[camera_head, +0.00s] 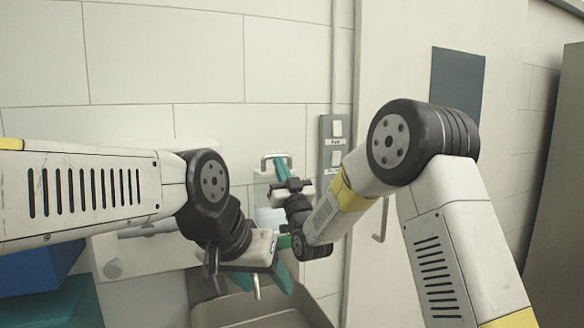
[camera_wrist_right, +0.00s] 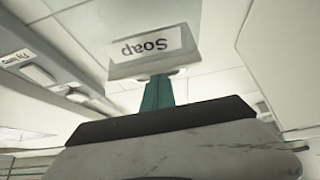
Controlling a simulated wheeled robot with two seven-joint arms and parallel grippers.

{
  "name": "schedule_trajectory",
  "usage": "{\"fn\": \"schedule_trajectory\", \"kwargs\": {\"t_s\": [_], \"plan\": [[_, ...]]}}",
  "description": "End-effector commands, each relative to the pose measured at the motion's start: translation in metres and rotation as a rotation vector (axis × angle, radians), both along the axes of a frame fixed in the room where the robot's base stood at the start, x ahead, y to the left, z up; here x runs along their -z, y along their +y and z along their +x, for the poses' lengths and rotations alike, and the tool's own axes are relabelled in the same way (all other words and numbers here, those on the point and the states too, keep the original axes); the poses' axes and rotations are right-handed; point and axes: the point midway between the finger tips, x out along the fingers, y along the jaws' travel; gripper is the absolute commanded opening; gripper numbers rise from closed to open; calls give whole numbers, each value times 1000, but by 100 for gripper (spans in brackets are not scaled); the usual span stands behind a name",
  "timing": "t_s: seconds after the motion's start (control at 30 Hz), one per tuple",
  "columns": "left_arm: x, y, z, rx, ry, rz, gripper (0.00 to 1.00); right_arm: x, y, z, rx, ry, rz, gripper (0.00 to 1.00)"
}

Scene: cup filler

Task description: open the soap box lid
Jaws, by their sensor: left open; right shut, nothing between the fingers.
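The soap box (camera_head: 263,176) is a small pale box on the tiled wall, partly hidden behind my right gripper. In the right wrist view its white "Soap" label face (camera_wrist_right: 152,47) appears upside down. My right gripper (camera_head: 281,163) is shut and empty, with teal fingers pointing up at the box's front. In the right wrist view the teal fingertips (camera_wrist_right: 158,82) reach the edge just below the label; I cannot tell whether they touch. How far the lid is open is unclear. My left gripper (camera_head: 262,277) is open, lower down, above the sink.
A grey switch panel (camera_head: 333,145) marked "Fan" is on the wall just right of the soap box. The sink basin (camera_head: 265,318) is below. Blue (camera_head: 38,277) and teal (camera_head: 55,308) boxes stand at lower left. A door handle (camera_head: 380,222) is at right.

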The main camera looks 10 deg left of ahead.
Motion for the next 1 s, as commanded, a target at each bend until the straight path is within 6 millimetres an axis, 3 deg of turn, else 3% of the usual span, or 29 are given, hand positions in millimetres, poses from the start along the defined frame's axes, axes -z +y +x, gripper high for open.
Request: {"fn": "schedule_trajectory", "kwargs": {"t_s": [0.53, 1.0], "plan": [[0, 0, 0, 0, 0, 0, 57, -8, 0, 1, 1, 58, -39, 0], [0, 0, 0, 0, 0, 0, 57, -39, 10, 15, 0, 375, -251, 0]]}}
